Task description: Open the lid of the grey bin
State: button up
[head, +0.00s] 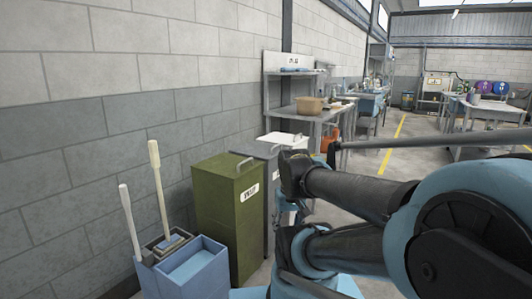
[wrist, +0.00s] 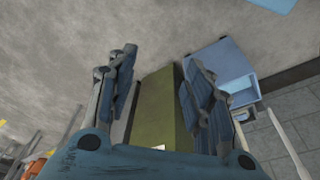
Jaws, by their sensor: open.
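The grey bin (head: 264,152) stands just behind the green bin (head: 226,212) along the wall in the head view. In the wrist view my gripper (wrist: 160,62) is open, with a finger on each side and nothing held. The green bin (wrist: 158,105) shows beyond and between the fingers, apart from them. A narrow grey surface shows between it and the left finger; I cannot tell whether it is the grey bin.
A shelf table (head: 318,114) stands farther back. An open aisle lies beyond.

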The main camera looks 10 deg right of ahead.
aim_at(262, 151)
jog(key=i, duration=1.25)
jog(key=z, duration=0.25)
